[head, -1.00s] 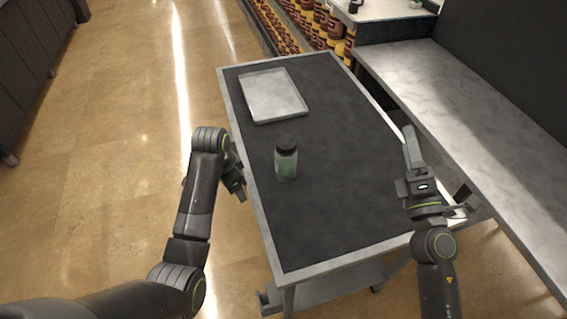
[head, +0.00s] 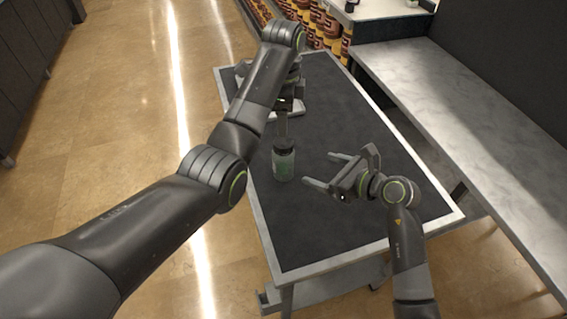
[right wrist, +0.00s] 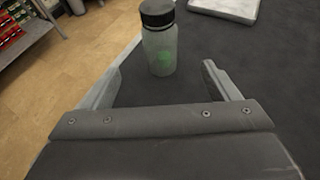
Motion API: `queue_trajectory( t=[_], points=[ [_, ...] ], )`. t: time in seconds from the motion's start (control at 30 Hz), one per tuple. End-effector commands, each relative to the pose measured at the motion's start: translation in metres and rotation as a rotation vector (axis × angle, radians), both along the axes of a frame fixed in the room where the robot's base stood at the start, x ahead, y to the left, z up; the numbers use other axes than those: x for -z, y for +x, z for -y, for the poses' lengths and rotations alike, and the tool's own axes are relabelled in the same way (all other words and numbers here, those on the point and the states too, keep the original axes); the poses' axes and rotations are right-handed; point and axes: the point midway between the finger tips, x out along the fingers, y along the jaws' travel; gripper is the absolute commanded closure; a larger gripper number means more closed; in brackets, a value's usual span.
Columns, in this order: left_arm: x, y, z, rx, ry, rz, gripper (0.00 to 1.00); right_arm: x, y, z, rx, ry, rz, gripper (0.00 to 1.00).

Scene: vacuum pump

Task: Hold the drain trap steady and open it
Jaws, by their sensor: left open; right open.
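The drain trap is a small clear jar (head: 284,166) with a green tint and a dark screw lid. It stands upright on the dark cart top and also shows in the right wrist view (right wrist: 160,52). My left gripper (head: 282,128) is just above the lid, pointing down, its fingers seen mostly edge-on; I cannot tell whether they touch the lid. My right gripper (head: 329,170) is open, low over the cart to the right of the jar. In the right wrist view its fingers (right wrist: 160,82) point towards the jar, which is ahead of them and not between them.
The cart top (head: 330,220) is clear in front of the jar. A pale tray (right wrist: 225,8) lies behind it, mostly covered by my left arm in the head view. A long grey bench (head: 470,130) runs along the right, with a gap to the cart.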

Motion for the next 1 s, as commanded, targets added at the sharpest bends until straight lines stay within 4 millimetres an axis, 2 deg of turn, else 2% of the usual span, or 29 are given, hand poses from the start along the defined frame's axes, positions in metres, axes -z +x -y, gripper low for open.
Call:
queue_trajectory(
  t=[0.3, 0.6, 0.8, 1.0],
  points=[
    [0.000, 0.000, 0.000, -0.002, -0.001, 0.001, 0.34, 0.023, 0.038, -0.044, -0.002, 0.004, -0.002, 0.18],
    [0.000, 0.000, 0.000, -0.002, -0.001, 0.001, 0.34, 0.041, 0.068, -0.077, -0.001, 0.004, -0.001, 0.18],
    [0.000, 0.000, 0.000, -0.003, -0.001, 0.001, 0.34, 0.050, 0.083, -0.092, 0.000, 0.004, 0.000, 0.18],
    [0.000, 0.000, 0.000, -0.003, -0.001, 0.001, 0.34, 0.055, 0.089, -0.099, 0.000, 0.002, 0.001, 0.18]
  ],
)
